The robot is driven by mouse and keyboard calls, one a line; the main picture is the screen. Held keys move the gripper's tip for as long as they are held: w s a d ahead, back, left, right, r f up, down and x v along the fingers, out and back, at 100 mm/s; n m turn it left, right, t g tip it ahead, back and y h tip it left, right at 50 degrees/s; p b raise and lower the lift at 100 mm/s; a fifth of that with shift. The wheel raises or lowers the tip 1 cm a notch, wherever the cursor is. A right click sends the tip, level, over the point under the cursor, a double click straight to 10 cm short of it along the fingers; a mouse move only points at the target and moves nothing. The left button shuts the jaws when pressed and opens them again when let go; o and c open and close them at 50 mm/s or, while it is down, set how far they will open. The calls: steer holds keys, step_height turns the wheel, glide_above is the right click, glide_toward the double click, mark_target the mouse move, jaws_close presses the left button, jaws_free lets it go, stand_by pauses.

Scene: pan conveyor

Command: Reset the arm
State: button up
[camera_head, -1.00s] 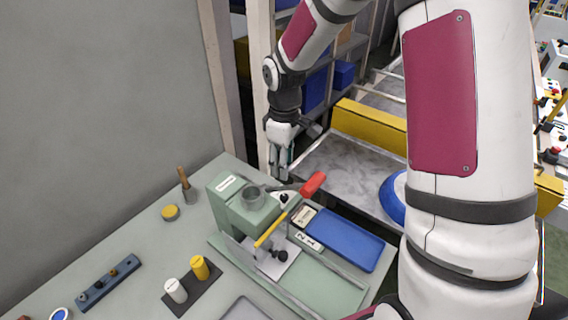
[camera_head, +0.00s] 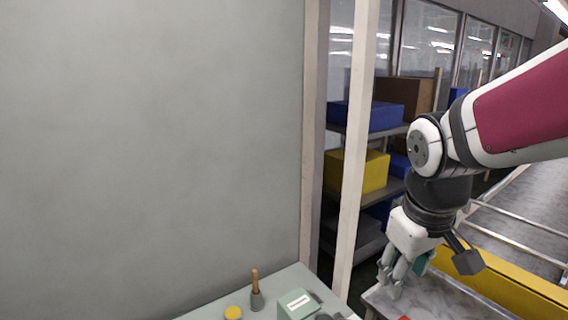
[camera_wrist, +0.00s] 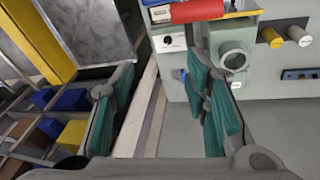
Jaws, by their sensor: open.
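My gripper (camera_head: 392,274) hangs at the lower right of the head view, fingers pointing down, above the grey marbled conveyor surface (camera_head: 440,305). In the wrist view my gripper (camera_wrist: 165,100) shows its two green-padded fingers spread wide, with nothing between them. Past the fingers lie a pale post and the edge of the green bench (camera_wrist: 185,125). My arm is bent, reaching in from the right of the head view.
Pale posts (camera_head: 355,150) and shelves with blue (camera_head: 365,115) and yellow boxes (camera_head: 360,172) stand behind. A yellow rail (camera_head: 500,283) borders the conveyor.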

steer(key=s+r+m+t+y, duration=0.1)
steer(key=s+r+m, duration=0.3)
steer(key=s, duration=0.8)
steer(key=shift+s+a+t, duration=0.15)
steer(key=shift+a+t, duration=0.1)
steer(key=shift+t, duration=0.45)
